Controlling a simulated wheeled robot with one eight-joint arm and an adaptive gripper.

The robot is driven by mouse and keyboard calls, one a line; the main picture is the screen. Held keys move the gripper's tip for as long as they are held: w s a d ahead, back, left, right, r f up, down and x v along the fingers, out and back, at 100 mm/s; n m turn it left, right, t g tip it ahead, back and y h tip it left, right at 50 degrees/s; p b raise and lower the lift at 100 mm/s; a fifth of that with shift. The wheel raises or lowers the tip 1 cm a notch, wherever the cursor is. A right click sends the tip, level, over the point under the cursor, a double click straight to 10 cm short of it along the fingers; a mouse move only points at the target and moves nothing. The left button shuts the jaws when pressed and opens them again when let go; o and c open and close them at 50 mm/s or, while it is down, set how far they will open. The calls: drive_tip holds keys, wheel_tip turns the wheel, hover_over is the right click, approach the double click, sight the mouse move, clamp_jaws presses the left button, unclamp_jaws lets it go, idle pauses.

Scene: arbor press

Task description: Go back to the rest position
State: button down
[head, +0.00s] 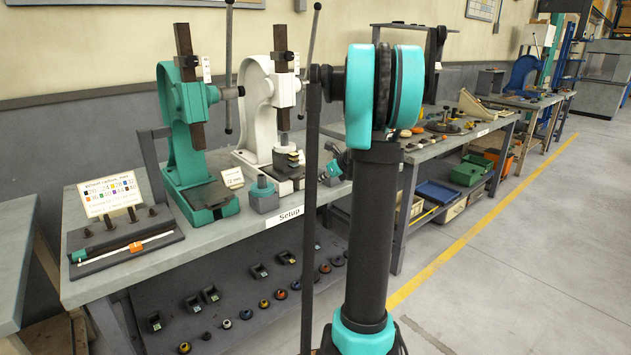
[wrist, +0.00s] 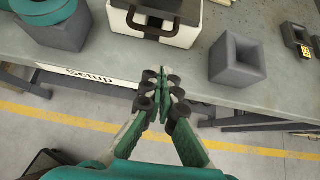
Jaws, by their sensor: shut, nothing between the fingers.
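My gripper (wrist: 165,88) is shut with its fingertips together and nothing between them in the wrist view. It hangs by the front edge of the setup bench (wrist: 135,55), to the right of the "Setup" label (wrist: 90,75). The white base of a press (wrist: 190,30) lies just beyond the fingertips. In the head view, part of my teal and dark wrist (head: 337,163) shows beside my arm column, in front of the white arbor press (head: 257,105). The fingertips cannot be made out clearly there.
A teal arbor press (head: 190,130) stands left of the white one. A grey block with a teal top (head: 264,197) sits near the bench edge. A hollow grey block (wrist: 237,62) is right of my gripper. Clear floor (head: 530,250) lies to the right.

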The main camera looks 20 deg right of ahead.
drive_tip(key=v, duration=0.7)
drive_tip(key=s+a+f+n+g+h, duration=0.1)
drive_tip(key=s+a+f+n+g, duration=0.1)
drive_tip(key=s+a+f+n, duration=0.35)
drive_tip(key=s+a+f+n+g, duration=0.1)
drive_tip(key=s+a+f+n, duration=0.2)
drive_tip(key=s+a+n, duration=0.55)
drive_tip(key=s+a+f+n+g+h, duration=0.1)
drive_tip(key=s+a+f+n, duration=0.1)
drive_tip(key=s+f+n, duration=0.3)
drive_tip(key=s+a+f+n+g+h, duration=0.1)
drive_tip(key=s+f+n, duration=0.4)
drive_tip(key=s+n, duration=0.7)
drive_tip(key=shift+s+a+n+h, duration=0.3)
drive_tip(key=shift+s+a+h, duration=0.15)
drive_tip(key=shift+a, duration=0.4)
